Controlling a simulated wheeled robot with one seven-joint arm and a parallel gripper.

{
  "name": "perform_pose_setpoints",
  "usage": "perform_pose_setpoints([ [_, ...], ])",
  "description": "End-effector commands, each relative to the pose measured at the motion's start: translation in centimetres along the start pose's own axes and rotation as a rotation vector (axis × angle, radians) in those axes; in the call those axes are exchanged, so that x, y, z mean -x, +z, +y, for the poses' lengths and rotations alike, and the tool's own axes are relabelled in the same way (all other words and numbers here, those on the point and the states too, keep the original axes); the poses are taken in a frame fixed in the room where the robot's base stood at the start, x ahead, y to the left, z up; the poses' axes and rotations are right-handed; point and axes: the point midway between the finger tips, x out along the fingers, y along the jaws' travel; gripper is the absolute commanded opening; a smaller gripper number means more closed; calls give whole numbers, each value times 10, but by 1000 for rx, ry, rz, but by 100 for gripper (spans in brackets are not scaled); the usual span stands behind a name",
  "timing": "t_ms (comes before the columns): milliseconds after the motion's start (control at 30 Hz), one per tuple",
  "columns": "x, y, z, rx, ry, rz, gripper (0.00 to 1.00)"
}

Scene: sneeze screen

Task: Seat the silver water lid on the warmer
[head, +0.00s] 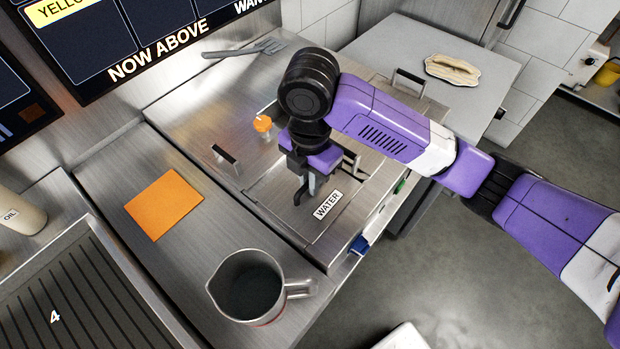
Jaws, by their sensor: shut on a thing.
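The silver water lid (284,208) is a flat steel plate with a white "WATER" label near its front. It lies over the front part of the steel warmer (312,254). My gripper (328,187) points down over the lid and is shut on it, around its middle behind the label. The fingers and wrist hide most of the lid's grip. The lid looks roughly level and lined up with the warmer's front. I cannot tell from this view whether its edges rest in the opening or sit slightly above it.
A dark handle (225,155) stands left of the lid, and another handle (408,82) stands behind. An orange-topped item (262,124) is near my wrist. A steel pitcher (248,288) stands front left, beside an orange square (165,204). A spatula (245,48) lies at the back.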

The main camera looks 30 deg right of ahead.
Motion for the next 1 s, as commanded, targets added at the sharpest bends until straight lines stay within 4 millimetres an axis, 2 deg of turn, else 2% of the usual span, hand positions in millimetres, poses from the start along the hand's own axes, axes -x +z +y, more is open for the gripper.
perform_pose_setpoints([
  [33, -1, 0, 0, 0, 1, 0, 0],
  [67, 0, 0, 0, 0, 1, 0, 17],
  [167, 0, 0, 0, 0, 1, 0, 37],
  [567, 2, 0, 0, 0, 0, 0, 37],
  [1000, 26, 0, 0, 0, 0, 0, 37],
])
